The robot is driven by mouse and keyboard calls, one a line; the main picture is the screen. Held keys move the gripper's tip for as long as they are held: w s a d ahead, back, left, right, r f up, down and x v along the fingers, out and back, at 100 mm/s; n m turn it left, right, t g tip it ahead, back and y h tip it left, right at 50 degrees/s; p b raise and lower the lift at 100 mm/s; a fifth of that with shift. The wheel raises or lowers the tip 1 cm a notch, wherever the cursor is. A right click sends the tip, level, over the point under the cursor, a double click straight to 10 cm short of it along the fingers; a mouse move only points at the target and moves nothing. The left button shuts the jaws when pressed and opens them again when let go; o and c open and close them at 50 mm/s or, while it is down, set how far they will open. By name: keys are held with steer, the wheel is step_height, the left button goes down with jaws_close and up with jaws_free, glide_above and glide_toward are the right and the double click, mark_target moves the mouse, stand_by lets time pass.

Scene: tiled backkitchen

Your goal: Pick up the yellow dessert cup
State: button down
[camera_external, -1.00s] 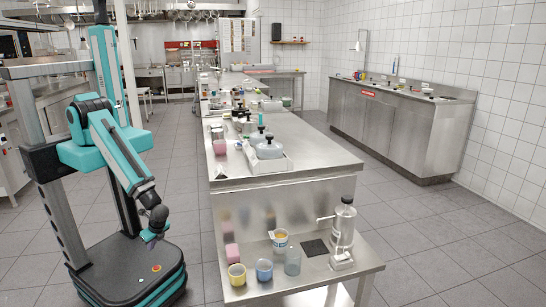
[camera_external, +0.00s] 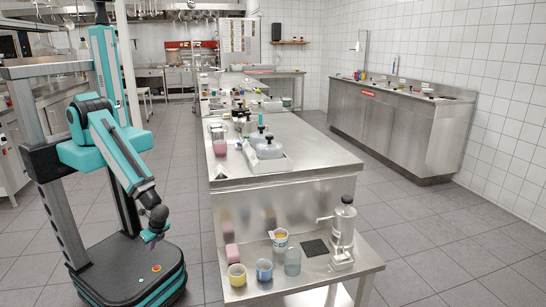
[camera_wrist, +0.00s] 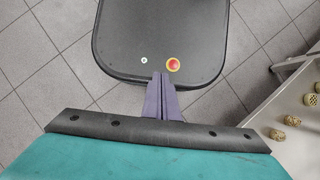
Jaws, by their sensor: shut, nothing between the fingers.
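A yellow cup (camera_external: 237,275) stands upright on the low steel shelf at the left front of the counter, in the external view. It looks like the yellow dessert cup. A blue cup (camera_external: 264,270) stands just to its right. My gripper (camera_external: 150,240) hangs over my own base, left of the shelf and apart from the cup. In the wrist view my gripper (camera_wrist: 163,78) points down with its fingers together and nothing between them. The yellow cup does not show in the wrist view.
The counter (camera_external: 285,180) rises behind. Floor (camera_external: 205,215) is clear between me and the counter.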

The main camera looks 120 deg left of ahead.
stand_by(0.3)
steer(key=c, duration=1.3)
jaws_free()
steer(key=shift+c, duration=0.2)
steer(key=w+d+m+t+b, duration=0.1)
steer(key=w+d+t+b, duration=0.3)
steer(key=w, duration=0.6)
steer(key=w+d+m+t+h+b, duration=0.15)
steer(key=w+b, duration=0.35)
steer(key=w, duration=0.5)
steer(key=w+d+m+t+b, duration=0.1)
steer(key=w+d+t+b, duration=0.3)
steer(key=w, duration=0.6)
steer(key=w+d+r+m+t+h+b, duration=0.1)
steer(key=w+d+r+t+b, duration=0.1)
steer(key=w+r+b, duration=0.4)
steer(key=w+d+r+m+t+b, duration=0.1)
steer(key=w+d+r+t+b, duration=0.25)
steer(key=w, duration=0.45)
steer(key=w+a+r+n+t+b, duration=0.3)
steer(key=w+a+r+b, duration=0.3)
steer(key=a+r, duration=0.5)
step_height(320, 180, up, 3)
steer(key=shift+w+f+n+t, duration=0.1)
steer(key=shift+w+n+t, duration=0.25)
steer(key=shift+w+t, duration=0.35)
